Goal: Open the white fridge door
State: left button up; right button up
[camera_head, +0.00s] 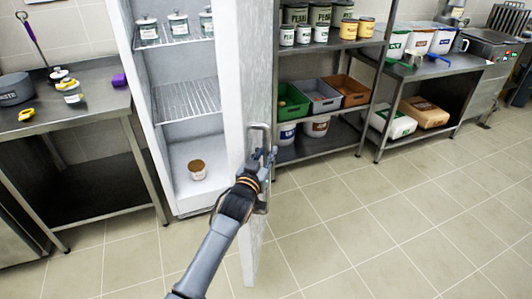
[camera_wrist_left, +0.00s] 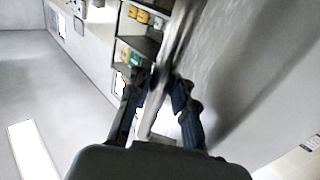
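The white fridge door (camera_head: 237,70) stands open, swung well out, so I see it nearly edge-on in the head view. The fridge interior (camera_head: 178,125) is exposed to its left. The metal door handle (camera_head: 258,128) is on the door's right-hand face. My left gripper (camera_head: 266,158) is at the handle. In the left wrist view the handle bar (camera_wrist_left: 176,45) runs between the fingers of my left gripper (camera_wrist_left: 168,82), which look closed around it. The fingers hide part of the bar. My right gripper is out of view.
Jars (camera_head: 178,24) stand on the fridge's upper shelf and a brown tub (camera_head: 197,170) on its floor. A steel table (camera_head: 100,103) is at left. A shelf rack (camera_head: 325,150) stands right behind the door. Tiled floor (camera_head: 400,220) is clear at right.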

pick_arm(q)
jog(key=o, duration=0.3)
jog(key=shift+s, duration=0.1)
jog(key=shift+r, duration=0.1)
jog(key=v, duration=1.2)
